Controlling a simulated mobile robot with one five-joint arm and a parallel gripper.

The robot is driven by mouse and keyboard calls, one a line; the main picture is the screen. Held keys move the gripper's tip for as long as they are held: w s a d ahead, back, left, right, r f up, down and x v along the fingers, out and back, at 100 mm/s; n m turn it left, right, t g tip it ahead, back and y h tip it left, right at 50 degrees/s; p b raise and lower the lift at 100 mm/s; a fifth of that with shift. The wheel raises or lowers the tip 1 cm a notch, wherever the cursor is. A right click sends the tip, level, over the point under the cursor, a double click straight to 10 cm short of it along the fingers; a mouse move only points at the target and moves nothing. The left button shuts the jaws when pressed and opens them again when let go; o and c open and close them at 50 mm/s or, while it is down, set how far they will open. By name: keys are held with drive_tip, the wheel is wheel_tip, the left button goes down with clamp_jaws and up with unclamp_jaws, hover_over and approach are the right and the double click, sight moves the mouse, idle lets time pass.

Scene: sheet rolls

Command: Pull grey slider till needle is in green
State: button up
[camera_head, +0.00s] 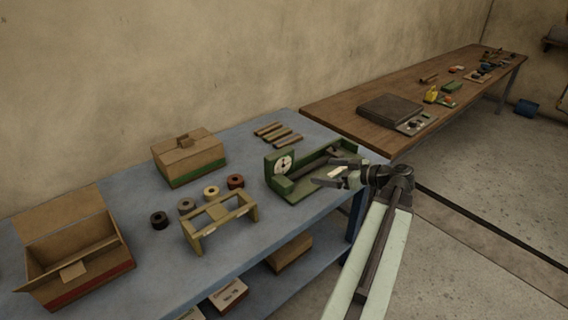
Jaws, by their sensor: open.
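A green device (293,190) with a round white dial (284,164) stands at the right end of the blue table. The dial has a dark needle, too small to read against any green band. A long trough with a rail runs right from the dial. The grey slider cannot be made out clearly; my gripper overlaps that part of the device. My gripper (335,172) is open, its fingers pointing left over the right end of the device. I cannot tell whether it touches anything.
On the blue table (240,245) are an open box (85,278), a closed box (187,158), a yellow-green stand (220,226), several small rolls (211,193) and brown bars (279,134). A wooden workbench (345,112) with tools stands behind right.

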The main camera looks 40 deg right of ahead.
drive_tip(key=shift+s+d+r, duration=0.1)
drive_tip(key=shift+s+r, duration=0.05)
drive_tip(key=shift+s, duration=0.4)
